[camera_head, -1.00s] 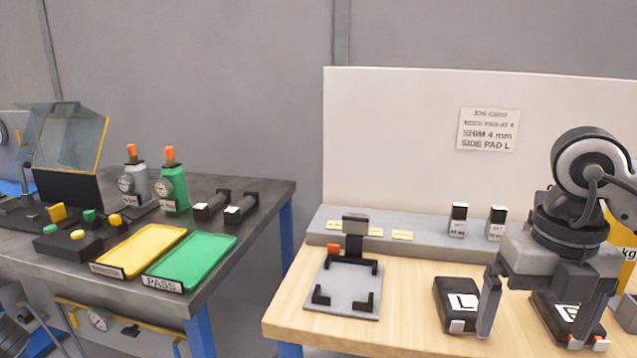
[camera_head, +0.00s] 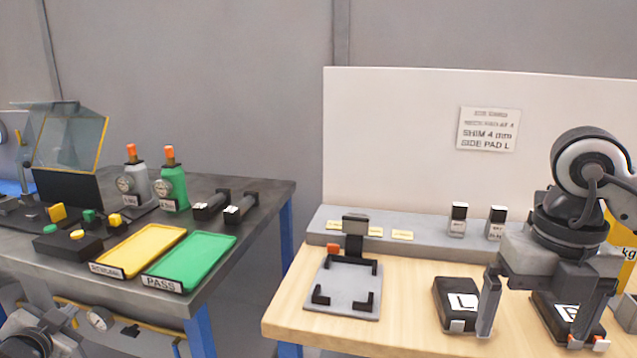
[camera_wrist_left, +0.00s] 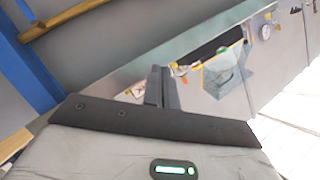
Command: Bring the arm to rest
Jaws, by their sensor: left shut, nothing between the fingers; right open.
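Part of my left arm (camera_head: 38,335) shows at the bottom left corner of the head view, in front of the dark bench; its fingers cannot be made out there. In the left wrist view my left gripper (camera_wrist_left: 162,88) has its two dark fingers together, with nothing between them. My right gripper (camera_head: 540,308) is at the right of the head view, pointing down over the wooden table. Its fingers are spread wide, one beside the black block marked L (camera_head: 455,300) and one in front of the other black lettered block (camera_head: 560,318).
The wooden table (camera_head: 410,330) also bears a grey fixture plate (camera_head: 342,290). The dark bench (camera_head: 265,190) has a yellow tray (camera_head: 140,250), a green PASS tray (camera_head: 200,262) and two bottles with orange tops. A gap separates bench and table. A white panel (camera_head: 400,130) stands behind.

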